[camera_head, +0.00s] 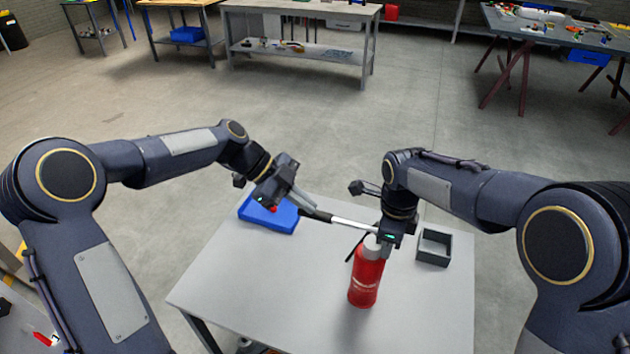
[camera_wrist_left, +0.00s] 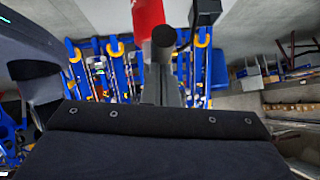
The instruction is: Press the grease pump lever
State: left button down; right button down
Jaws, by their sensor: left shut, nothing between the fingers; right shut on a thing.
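The grease pump (camera_head: 366,280) is a red cylinder with a grey top, upright on the table. Its lever (camera_head: 352,223) is a silver rod with a black grip, reaching out to the left from the pump's top. My left gripper (camera_head: 309,205) is shut and empty, its fingertips at the black grip end; I cannot tell whether they touch it. In the left wrist view, the round end of the grip (camera_wrist_left: 164,37) shows just beyond the fingers, with the red pump body (camera_wrist_left: 147,16) behind. My right gripper (camera_head: 382,246) is shut on the pump's top and partly hides it.
A blue tray (camera_head: 283,222) with a red item lies at the table's far left, under my left gripper. An open grey box (camera_head: 434,248) stands right of the pump. The grey tabletop (camera_head: 270,285) is clear at the front. Workbenches (camera_head: 300,10) stand far back.

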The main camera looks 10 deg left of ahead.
aim_at(302, 214)
pick_arm(q)
jog(key=f+h, duration=0.2)
jog(key=f, duration=0.1)
jog(key=shift+a+f, duration=0.3)
jog(key=shift+f, duration=0.35)
jog(key=shift+s+f, duration=0.1)
jog(key=a+r, duration=0.9)
jog(key=r, duration=0.1)
jog(key=shift+s+r, duration=0.15)
jog(key=shift+s, duration=0.15)
